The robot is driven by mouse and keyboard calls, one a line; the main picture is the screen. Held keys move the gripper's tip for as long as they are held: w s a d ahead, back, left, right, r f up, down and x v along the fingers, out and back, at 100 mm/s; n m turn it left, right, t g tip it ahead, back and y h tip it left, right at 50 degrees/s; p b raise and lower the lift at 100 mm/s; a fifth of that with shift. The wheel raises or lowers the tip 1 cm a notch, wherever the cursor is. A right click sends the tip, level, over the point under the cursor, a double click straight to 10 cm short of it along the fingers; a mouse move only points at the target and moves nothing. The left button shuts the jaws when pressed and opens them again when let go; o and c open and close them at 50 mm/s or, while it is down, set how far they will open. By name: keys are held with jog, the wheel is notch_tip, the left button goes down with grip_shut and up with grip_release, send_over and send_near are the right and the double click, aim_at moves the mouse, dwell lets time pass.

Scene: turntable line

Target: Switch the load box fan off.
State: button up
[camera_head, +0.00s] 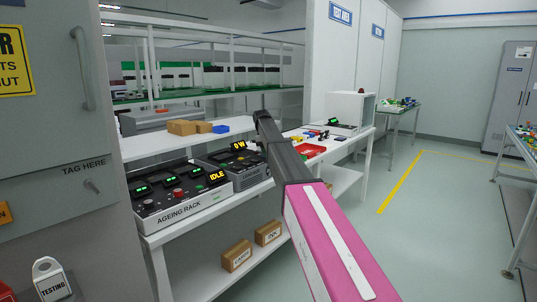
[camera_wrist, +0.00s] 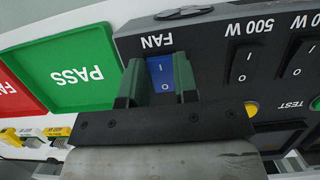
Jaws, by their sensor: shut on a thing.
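The load box (camera_wrist: 213,50) is a dark box with a row of rocker switches. In the wrist view its blue fan switch (camera_wrist: 162,75), marked I and O, sits below the upside-down word FAN. My gripper (camera_wrist: 160,72) has a green finger on each side of this switch and is shut on it. I cannot tell which side of the rocker is pressed. In the head view the load box (camera_head: 246,180) stands on the bench with a lit "0 W" display. My arm covers its right part, and the gripper tips are not clear there.
Two black 500 W switches (camera_wrist: 243,63) and a yellow TEST button (camera_wrist: 251,109) are close to my gripper. A green PASS tray (camera_wrist: 75,68) and a red tray (camera_wrist: 15,92) lie beside the box. The ageing rack (camera_head: 180,196), showing IDLE, stands to its left.

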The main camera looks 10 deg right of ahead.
jog(key=o, duration=0.9)
jog(key=shift+r, duration=0.1)
